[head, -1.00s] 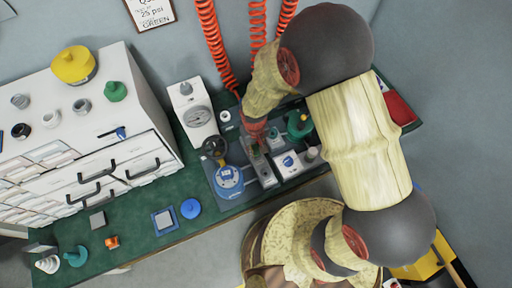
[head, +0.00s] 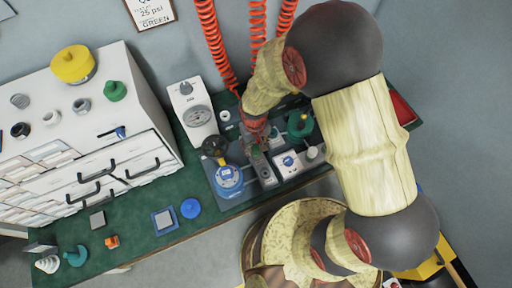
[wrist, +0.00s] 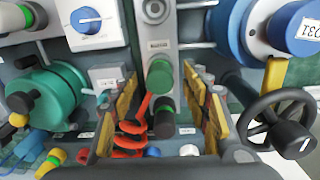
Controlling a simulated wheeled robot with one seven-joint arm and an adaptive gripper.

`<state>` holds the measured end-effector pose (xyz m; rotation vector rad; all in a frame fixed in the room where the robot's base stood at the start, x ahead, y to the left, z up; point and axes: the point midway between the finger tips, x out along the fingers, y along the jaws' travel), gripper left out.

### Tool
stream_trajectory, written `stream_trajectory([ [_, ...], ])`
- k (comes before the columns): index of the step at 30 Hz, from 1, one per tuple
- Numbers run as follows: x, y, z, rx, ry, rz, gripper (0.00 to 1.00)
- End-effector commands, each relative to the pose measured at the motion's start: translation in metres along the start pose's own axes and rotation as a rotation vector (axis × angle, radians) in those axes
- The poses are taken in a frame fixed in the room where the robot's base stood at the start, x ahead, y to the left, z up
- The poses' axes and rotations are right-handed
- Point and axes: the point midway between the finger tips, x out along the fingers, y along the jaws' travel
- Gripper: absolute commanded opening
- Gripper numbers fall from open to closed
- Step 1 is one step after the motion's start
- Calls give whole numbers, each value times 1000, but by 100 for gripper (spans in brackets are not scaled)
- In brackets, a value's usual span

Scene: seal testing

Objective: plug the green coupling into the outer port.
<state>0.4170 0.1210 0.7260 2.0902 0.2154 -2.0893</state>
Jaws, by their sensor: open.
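My gripper (wrist: 163,92) is open, its two yellowish fingers on either side of a grey port strip (wrist: 156,25). A green coupling (wrist: 160,75) lies between the fingers, over the strip, with clear space to both fingers in the wrist view. A red coiled hose (wrist: 130,130) runs beside the left finger. I cannot tell whether the coupling is seated.
A blue device (head: 229,178) with a black handwheel (wrist: 283,120) stands close on one side. A green round device (wrist: 48,98) and a white box with a blue knob (wrist: 88,20) are on the other. A gauge box (head: 194,112) stands behind.

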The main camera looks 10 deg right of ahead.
Motion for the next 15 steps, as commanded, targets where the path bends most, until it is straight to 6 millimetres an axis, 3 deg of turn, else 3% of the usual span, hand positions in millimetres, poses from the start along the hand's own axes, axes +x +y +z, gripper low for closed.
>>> stream_trajectory([
  [9,-66,0,-2,0,6,-1,47],
  [15,-94,0,-1,0,3,0,47],
])
